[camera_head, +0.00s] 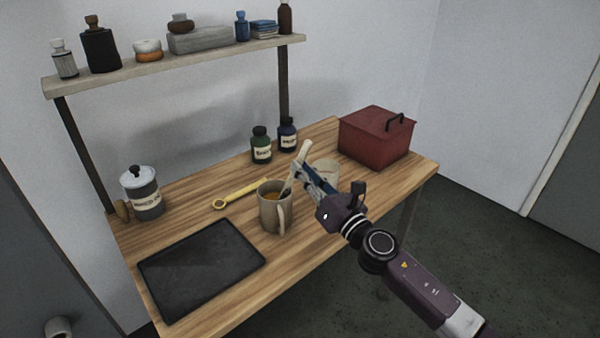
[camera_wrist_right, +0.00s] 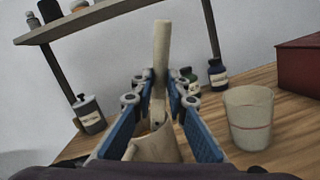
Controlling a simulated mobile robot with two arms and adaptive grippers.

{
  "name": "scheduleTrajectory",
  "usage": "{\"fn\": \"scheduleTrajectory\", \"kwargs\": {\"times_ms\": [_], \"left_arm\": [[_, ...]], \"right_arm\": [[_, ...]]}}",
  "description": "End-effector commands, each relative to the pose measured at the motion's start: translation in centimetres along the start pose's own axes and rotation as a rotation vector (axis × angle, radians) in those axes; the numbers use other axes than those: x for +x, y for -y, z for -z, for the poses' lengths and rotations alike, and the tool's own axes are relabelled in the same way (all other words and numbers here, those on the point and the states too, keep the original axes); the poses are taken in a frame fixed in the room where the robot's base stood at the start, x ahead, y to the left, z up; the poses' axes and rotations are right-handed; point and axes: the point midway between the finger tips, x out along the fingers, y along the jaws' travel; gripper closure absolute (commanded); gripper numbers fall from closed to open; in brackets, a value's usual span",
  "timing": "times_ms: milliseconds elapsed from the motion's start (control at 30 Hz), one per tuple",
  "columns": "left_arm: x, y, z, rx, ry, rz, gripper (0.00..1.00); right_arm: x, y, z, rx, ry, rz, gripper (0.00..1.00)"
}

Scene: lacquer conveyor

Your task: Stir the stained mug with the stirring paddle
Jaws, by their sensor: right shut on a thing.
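The stained mug (camera_head: 271,212) is beige, stands upright on the wooden table and holds a brown-orange liquid. In the right wrist view the mug (camera_wrist_right: 155,148) is partly hidden between my fingers. The stirring paddle (camera_head: 302,156) is a pale stick, tilted, with its lower end at the mug's opening. In the right wrist view its upper part (camera_wrist_right: 161,55) rises between the fingers. My right gripper (camera_head: 305,176) is shut on the paddle just above and right of the mug; it also shows in the right wrist view (camera_wrist_right: 159,95). My left gripper is not in view.
A pale cup (camera_head: 327,172) stands close behind the right gripper. A black tray (camera_head: 200,268), yellow tool (camera_head: 240,194), labelled canister (camera_head: 142,192), green bottle (camera_head: 261,147), dark blue bottle (camera_head: 288,135) and red box (camera_head: 376,137) stand around. A shelf (camera_head: 180,62) spans above the back.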

Motion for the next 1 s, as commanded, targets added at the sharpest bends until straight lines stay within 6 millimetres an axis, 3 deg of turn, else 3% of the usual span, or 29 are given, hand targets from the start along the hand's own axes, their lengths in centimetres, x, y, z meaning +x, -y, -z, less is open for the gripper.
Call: {"fn": "scheduleTrajectory", "kwargs": {"times_ms": [800,1000], "left_arm": [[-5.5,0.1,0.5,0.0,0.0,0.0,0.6],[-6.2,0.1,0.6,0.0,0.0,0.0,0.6]], "right_arm": [[0.1,0.0,-7.0,-0.002,0.001,0.001,1.0],[0.1,0.0,-8.0,-0.001,0.001,0.001,1.0]]}}
